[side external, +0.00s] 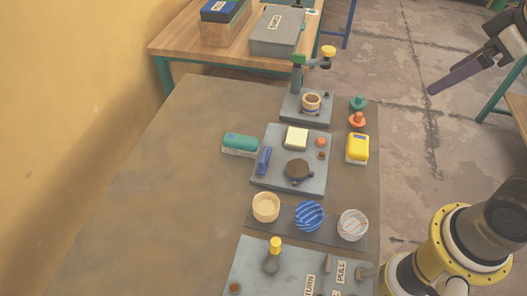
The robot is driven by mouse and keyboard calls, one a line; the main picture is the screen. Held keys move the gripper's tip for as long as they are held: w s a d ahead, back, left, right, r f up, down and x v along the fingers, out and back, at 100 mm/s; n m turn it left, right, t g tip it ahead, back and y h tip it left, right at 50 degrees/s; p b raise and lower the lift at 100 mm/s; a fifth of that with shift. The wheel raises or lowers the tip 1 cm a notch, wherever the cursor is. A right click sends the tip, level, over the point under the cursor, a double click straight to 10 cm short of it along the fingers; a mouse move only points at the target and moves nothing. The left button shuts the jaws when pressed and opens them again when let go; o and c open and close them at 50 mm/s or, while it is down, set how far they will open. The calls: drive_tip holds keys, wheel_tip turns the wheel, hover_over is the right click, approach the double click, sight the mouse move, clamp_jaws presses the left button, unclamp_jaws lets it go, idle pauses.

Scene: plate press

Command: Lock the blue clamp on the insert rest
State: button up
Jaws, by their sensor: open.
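The blue clamp (264,160) is a small blue piece at the left edge of a grey plate (316,186) in the middle of the table. It lies at a slant; I cannot tell whether it is locked. A cream block (296,138) sits on the same plate, up and right of the clamp, apart from it. A dark round part (298,170) is to its right. No label shows which part is the insert rest. My gripper (458,78) is at the upper right, far from the clamp, open, with nothing visible in it. Part of it is cut off by the frame edge.
A green-topped block (240,143) stands close left of the clamp. A yellow block (358,148) is right of the plate. A stand (304,108) rises behind. Three round pieces, one of them blue-striped (309,215), sit in front. The table's left side is clear.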

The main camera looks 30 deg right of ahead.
drive_tip(key=w+a+r+n+g, duration=0.15)
drive_tip(key=w+a, duration=0.25)
drive_tip(key=w, duration=0.5)
drive_tip(key=n+g, duration=0.4)
drive_tip(key=n, duration=0.2)
hover_over(263, 155)
wheel_tip(263, 155, down, 16)
wheel_tip(263, 155, down, 13)
drive_tip(key=shift+s+f, duration=0.1)
drive_tip(key=c, duration=1.4)
